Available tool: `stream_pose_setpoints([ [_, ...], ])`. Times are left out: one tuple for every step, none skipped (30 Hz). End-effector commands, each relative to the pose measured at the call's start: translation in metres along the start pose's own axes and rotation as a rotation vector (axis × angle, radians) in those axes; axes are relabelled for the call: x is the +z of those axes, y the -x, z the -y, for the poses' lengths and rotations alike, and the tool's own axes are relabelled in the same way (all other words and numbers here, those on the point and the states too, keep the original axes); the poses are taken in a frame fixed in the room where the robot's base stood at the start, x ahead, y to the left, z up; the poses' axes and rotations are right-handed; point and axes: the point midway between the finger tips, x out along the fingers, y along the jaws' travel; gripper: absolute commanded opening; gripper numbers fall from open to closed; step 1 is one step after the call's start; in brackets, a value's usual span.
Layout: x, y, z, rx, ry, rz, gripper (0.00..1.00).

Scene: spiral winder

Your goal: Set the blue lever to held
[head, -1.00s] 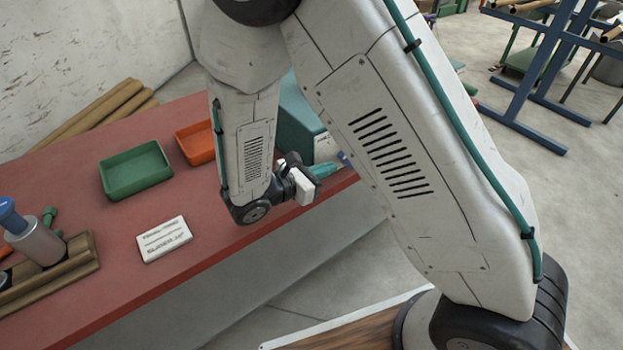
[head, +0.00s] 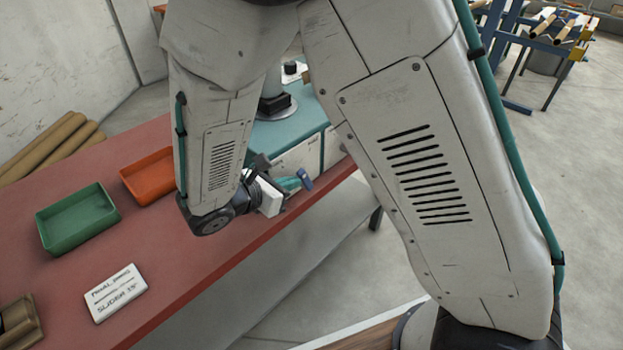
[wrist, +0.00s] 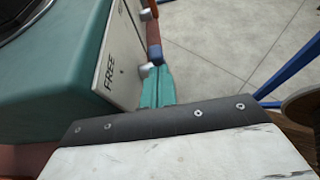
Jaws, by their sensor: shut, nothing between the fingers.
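The blue lever (head: 305,179) shows its handle end at the front of the teal machine in the head view. In the wrist view a blue piece (wrist: 155,54), likely its handle, lies just beyond my fingertips. My gripper (head: 292,184) has teal fingers, shut and empty, close beside the lever; I cannot tell whether they touch it. The fingers also show in the wrist view (wrist: 158,86). A white plate (wrist: 113,60) on the machine reads "FREE" at its near end; a second word farther along is cut off. The lever's pivot is hidden.
The teal machine (head: 310,122) stands on the red bench (head: 185,262). A green tray (head: 76,220), an orange tray (head: 148,176) and a white card (head: 115,292) lie to the left. Open floor (head: 325,262) lies before the bench.

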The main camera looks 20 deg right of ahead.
Motion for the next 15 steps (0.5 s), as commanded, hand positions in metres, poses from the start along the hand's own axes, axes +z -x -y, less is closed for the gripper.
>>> stream_pose_setpoints([
  [0.0004,0.0067,-0.0026,0.013,0.002,-0.017,0.0],
  [0.0009,0.0086,-0.0035,0.017,0.004,-0.025,0.0],
  [0.0029,0.0086,-0.0038,0.018,0.005,-0.028,0.0],
  [0.0046,0.0077,-0.0038,0.018,0.005,-0.027,0.0],
  [0.0059,0.007,-0.0037,0.017,0.006,-0.027,0.0],
  [0.0069,0.0064,-0.0037,0.017,0.006,-0.026,0.0],
  [0.0072,0.0061,-0.0037,0.017,0.006,-0.026,0.0],
  [0.0073,0.0058,-0.0036,0.017,0.007,-0.025,0.0],
  [0.0073,0.0056,-0.0035,0.016,0.007,-0.025,0.0],
  [0.0073,0.0054,-0.0035,0.016,0.006,-0.025,0.0],
  [0.0073,0.0053,-0.0035,0.016,0.006,-0.025,0.0],
  [0.0073,0.0052,-0.0034,0.016,0.006,-0.025,0.0],
  [0.0073,0.0052,-0.0034,0.016,0.006,-0.025,0.0],
  [0.0073,0.0052,-0.0034,0.016,0.006,-0.025,0.0],
  [0.0073,0.0052,-0.0034,0.016,0.006,-0.025,0.0],
])
